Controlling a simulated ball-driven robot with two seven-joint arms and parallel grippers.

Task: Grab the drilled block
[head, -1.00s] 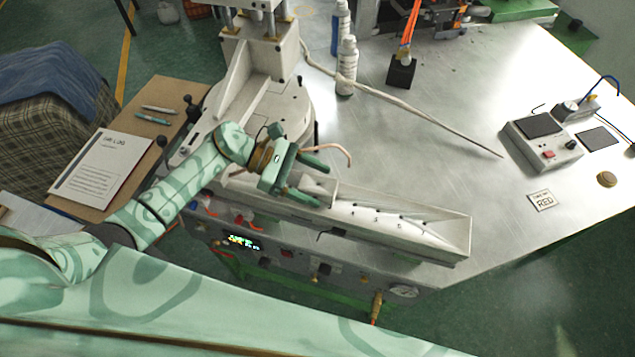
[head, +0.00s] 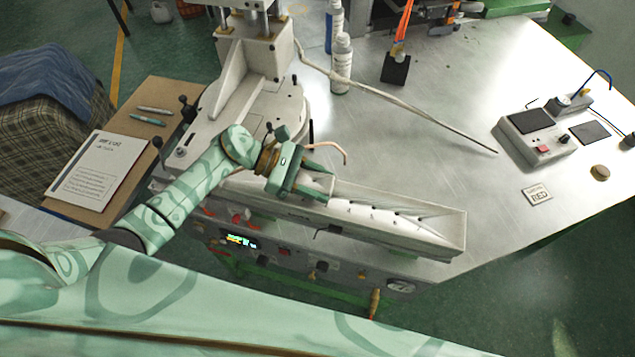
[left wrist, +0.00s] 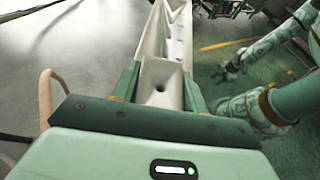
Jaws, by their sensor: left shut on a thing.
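Whether the block touches the trough floor is hard to tell. My right gripper (left wrist: 230,69) seems to show small at the right of the left wrist view, away from the block; its jaws are too small to read.
The trough holds several small dark pins or holes (head: 375,212). A pale machine (head: 250,95) stands behind my left arm, with a thin rod (head: 400,105) reaching right. The metal table (head: 440,150) is clear at centre right.

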